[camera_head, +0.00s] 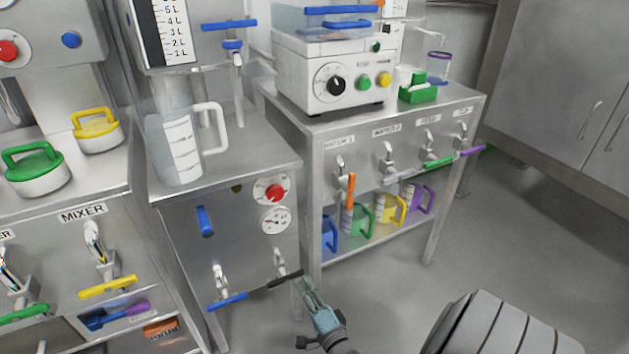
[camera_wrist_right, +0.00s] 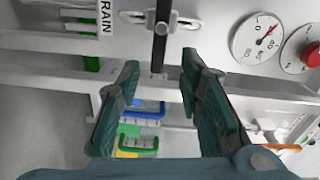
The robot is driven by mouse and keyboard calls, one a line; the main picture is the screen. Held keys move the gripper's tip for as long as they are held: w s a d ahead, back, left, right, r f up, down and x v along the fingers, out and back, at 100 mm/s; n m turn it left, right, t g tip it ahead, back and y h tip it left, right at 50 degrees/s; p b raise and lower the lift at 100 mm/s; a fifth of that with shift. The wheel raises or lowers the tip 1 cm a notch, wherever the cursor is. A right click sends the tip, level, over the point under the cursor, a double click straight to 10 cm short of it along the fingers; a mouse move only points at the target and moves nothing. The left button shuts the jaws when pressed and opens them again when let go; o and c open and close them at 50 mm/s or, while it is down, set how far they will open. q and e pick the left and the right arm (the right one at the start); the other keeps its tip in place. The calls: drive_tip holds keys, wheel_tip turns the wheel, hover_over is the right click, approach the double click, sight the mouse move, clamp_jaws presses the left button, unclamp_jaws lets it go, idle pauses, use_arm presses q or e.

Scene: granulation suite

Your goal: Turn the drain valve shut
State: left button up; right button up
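The drain valve (camera_head: 281,262) sits low on the front of the middle steel cabinet. Its black lever (camera_head: 285,281) lies crosswise, slightly tilted, in the head view. In the right wrist view the black lever (camera_wrist_right: 160,45) runs down from the top centre, beside a partly cut-off label reading "RAIN" (camera_wrist_right: 105,15). My right gripper (camera_head: 306,287) is at the right end of the lever. In the wrist view its two fingers (camera_wrist_right: 160,70) are apart, with the lever's end in the gap between them; no contact is visible. My left gripper is not in view.
A valve with a blue lever (camera_head: 228,301) is just left of the drain valve. A gauge (camera_head: 276,220) and a red knob (camera_head: 274,192) are above. A steel bench (camera_head: 385,250) with several coloured jugs stands to the right. Open floor lies in front of it.

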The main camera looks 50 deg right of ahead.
drive_tip(key=v, duration=0.5)
drive_tip(key=shift+s+a, duration=0.15)
drive_tip(key=shift+s, duration=0.2)
